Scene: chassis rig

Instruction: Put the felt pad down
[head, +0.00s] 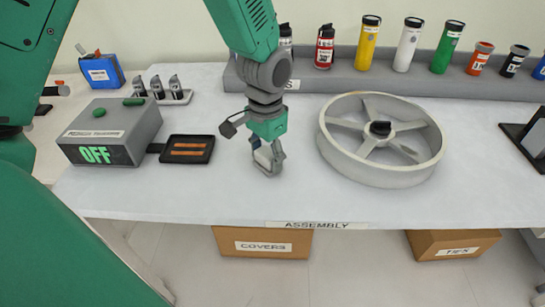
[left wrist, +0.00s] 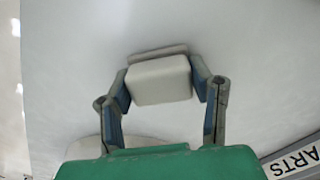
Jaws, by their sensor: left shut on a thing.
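My left gripper (head: 267,160) is over the white assembly table (head: 300,205), between the black tray and the grey wheel. In the left wrist view its two fingers (left wrist: 160,88) are shut on a pale block-shaped thing (left wrist: 160,82), which I take to be the felt pad. A thin grey edge shows along the pad's far side. In the head view the fingers mostly hide the pad (head: 264,157). I cannot tell whether the pad touches the table. My right gripper is not in view.
A spoked grey wheel (head: 340,155) lies to the right. A black tray with copper strips (head: 187,149) and a grey box reading OFF (head: 140,125) are to the left. A grey rack (head: 320,80) with several cylinders stands behind. The table's front middle is clear.

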